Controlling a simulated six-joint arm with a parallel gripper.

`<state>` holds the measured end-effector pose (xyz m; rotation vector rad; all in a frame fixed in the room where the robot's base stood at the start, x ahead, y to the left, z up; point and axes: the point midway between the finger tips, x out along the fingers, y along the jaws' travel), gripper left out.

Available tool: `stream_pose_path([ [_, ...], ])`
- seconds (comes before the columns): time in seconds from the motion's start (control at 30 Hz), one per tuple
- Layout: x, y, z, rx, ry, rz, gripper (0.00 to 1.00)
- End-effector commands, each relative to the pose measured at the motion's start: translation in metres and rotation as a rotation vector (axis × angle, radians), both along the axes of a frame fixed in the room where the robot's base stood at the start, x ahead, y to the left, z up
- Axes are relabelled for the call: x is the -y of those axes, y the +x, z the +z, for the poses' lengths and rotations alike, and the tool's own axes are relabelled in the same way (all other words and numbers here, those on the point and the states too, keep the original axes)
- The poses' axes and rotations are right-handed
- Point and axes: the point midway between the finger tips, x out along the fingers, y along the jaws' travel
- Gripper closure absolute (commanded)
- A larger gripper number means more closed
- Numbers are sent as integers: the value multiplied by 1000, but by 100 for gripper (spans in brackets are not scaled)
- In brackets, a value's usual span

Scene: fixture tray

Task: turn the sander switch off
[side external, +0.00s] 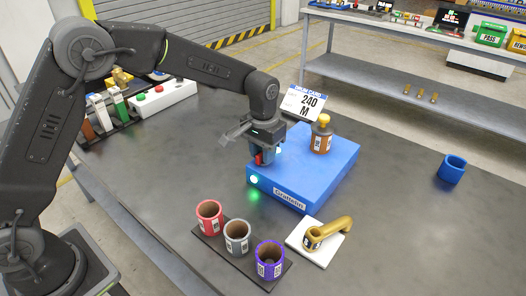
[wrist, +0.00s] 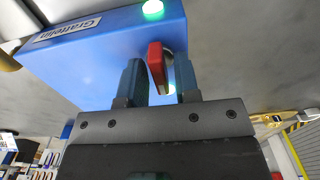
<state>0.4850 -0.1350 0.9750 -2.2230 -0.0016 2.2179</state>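The sander is a blue box (side external: 335,165) with a white name label, on the grey table. It fills the upper part of the wrist view (wrist: 80,55). A red switch lever (wrist: 156,62) stands out from its side; a bit of red shows in the side view (side external: 258,159). A lit green lamp (side external: 254,180) is on the same side and shows at the top of the wrist view (wrist: 152,8). My gripper (wrist: 160,78) is open, with one finger on each side of the lever and visible gaps. I cannot tell whether either finger touches it.
Red, grey and purple cups (side external: 237,237) stand on a dark plate in front. A brass elbow piece (side external: 328,232) lies on a white pad.

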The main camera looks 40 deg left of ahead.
Motion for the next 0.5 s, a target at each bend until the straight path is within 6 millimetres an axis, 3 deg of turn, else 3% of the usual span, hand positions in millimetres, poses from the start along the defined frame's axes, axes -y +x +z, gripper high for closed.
stream_pose_path([
  [0.3,0,0,0,0,0,0,100],
  [0.5,0,0,0,0,0,-1,100],
])
